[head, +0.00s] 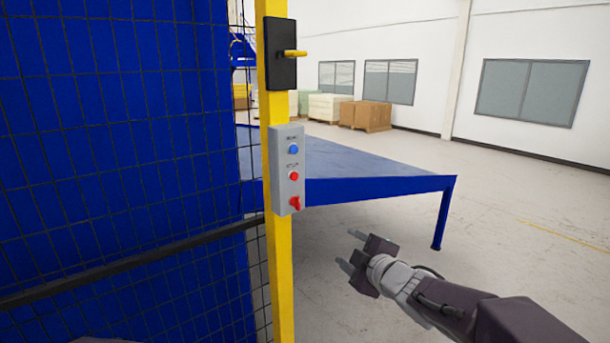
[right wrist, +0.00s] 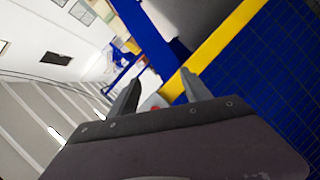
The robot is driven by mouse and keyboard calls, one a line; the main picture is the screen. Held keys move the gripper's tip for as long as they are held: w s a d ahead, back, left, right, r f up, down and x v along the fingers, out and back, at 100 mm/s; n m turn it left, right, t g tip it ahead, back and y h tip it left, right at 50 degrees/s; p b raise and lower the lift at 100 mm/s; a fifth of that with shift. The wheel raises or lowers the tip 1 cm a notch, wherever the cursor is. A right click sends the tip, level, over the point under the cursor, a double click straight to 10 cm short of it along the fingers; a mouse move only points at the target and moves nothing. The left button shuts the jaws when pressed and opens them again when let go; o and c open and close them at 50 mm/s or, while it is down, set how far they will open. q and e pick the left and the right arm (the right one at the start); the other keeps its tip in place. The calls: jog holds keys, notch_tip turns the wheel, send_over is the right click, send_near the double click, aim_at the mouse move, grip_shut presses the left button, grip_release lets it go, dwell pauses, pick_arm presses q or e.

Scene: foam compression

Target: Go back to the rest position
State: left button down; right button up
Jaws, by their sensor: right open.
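My right gripper (head: 347,250) is open and empty in the head view, in free air to the right of the yellow post (head: 277,250) and below the blue table. In the right wrist view its two fingers (right wrist: 158,92) stand apart with nothing held between them. A grey control box (head: 288,170) with a blue button, a red button and a red switch is fixed to the post, up and left of the gripper. My left gripper does not show; only a dark bit that may be mine shows at the bottom left edge of the head view.
A black wire mesh fence (head: 120,140) with blue behind it fills the left. A black latch with a yellow handle (head: 281,54) is on the post. A blue table (head: 370,170) stands behind the gripper. Cardboard boxes (head: 366,116) stand far back. The floor at right is clear.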

jog(key=s+d+f+m+g+h+p, duration=0.1)
jog(key=s+d+f+m+g+h, duration=0.45)
jog(key=f, duration=0.65)
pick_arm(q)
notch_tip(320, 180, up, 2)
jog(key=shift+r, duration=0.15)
pick_arm(e)
jog(key=s+f+m+g, duration=0.3)
jog(key=s+f+m, duration=0.2)
jog(key=s, duration=0.5)
jog(key=s+d+f+m+g+y, duration=0.1)
jog(key=s+f+m+g, duration=0.3)
jog(key=s, duration=0.6)
jog(key=shift+s+f+m, duration=0.4)
jog(key=shift+f+m, duration=0.15)
jog(key=shift+f, duration=0.3)
